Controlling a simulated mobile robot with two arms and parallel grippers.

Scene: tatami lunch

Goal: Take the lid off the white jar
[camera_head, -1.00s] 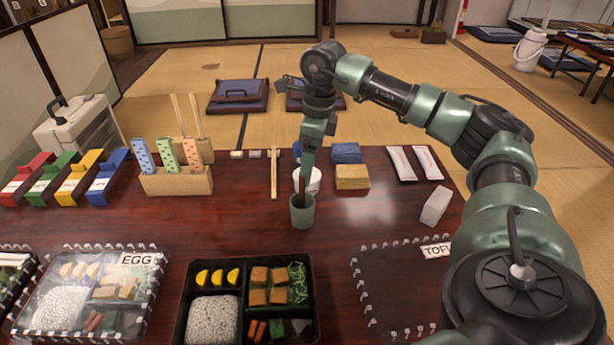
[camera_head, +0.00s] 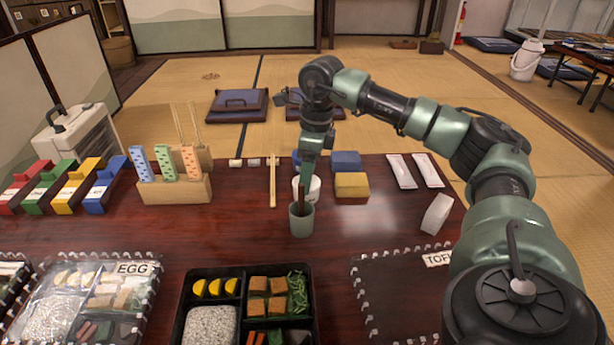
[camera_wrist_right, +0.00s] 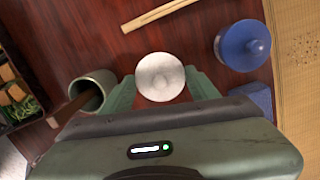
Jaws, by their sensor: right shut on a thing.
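The white jar (camera_head: 314,189) stands on the dark red table behind a grey-green cup (camera_head: 301,224), partly hidden by the cup and my right gripper. My right gripper (camera_head: 305,180) points down at the jar's top. In the right wrist view the jar's round white lid (camera_wrist_right: 160,76) sits between the two green fingers, which are shut on it. The pictures do not show clearly whether the lid is apart from the jar. My left gripper is not in view.
The cup, which also shows in the right wrist view (camera_wrist_right: 104,82), stands close by with a brown stick in it. A blue lidded jar (camera_wrist_right: 236,52) is near on the other side. Chopsticks (camera_head: 272,182), a yellow block (camera_head: 351,188) and a bento box (camera_head: 243,308) lie around.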

